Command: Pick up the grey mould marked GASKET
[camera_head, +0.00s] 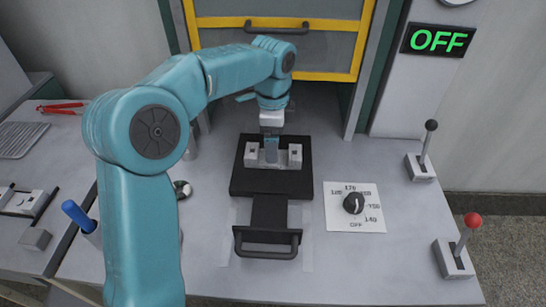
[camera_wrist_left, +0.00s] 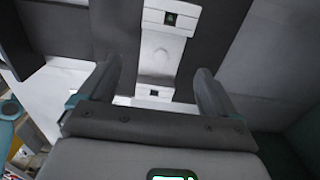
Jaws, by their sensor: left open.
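A light grey mould (camera_head: 294,158) with a raised square-holed block at each end lies on a black sliding plate (camera_head: 241,183) in the head view. No GASKET lettering is legible on it. My left gripper (camera_head: 271,153) points down over the middle of this mould. In the left wrist view the mould (camera_wrist_left: 158,60) runs between the two spread fingers of my left gripper (camera_wrist_left: 157,85), with a gap on each side. The gripper is open and holds nothing; I cannot tell its exact height above the mould. My right gripper is not in view.
A yellow-framed guard (camera_head: 320,75) stands behind the plate. A dial (camera_head: 354,203) and two levers (camera_head: 429,140) (camera_head: 464,240) are to the right. A blue-handled tool (camera_head: 78,215), a grey block (camera_head: 35,239) and another pale piece (camera_head: 22,203) are at left. The sign (camera_head: 438,40) reads OFF.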

